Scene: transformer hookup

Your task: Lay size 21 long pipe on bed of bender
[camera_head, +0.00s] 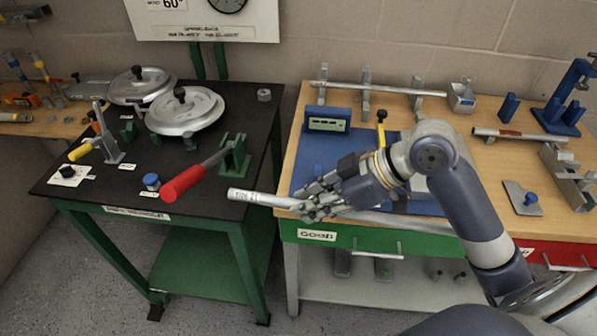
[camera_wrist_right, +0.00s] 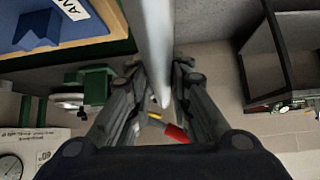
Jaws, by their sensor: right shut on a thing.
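The long pale grey pipe (camera_head: 262,199), with a printed label near its left end that seems to read size 21, is held roughly level by my right gripper (camera_head: 318,202). Its left end sticks out over the gap between the tables, close to the bender table's right edge; its right part runs behind my arm. In the right wrist view the pipe (camera_wrist_right: 149,42) passes between the fingers of my right gripper (camera_wrist_right: 158,80). The bender table (camera_head: 262,105) has a black top with round silver bending shoes (camera_head: 185,112), a red-handled lever (camera_head: 185,184) and a green bracket (camera_head: 234,156). My left gripper is out of view.
The wooden bench (camera_head: 292,152) at the right bears a blue mat (camera_head: 310,172), a second long pipe (camera_head: 380,88) on grey stands and a shorter pipe (camera_head: 520,135).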

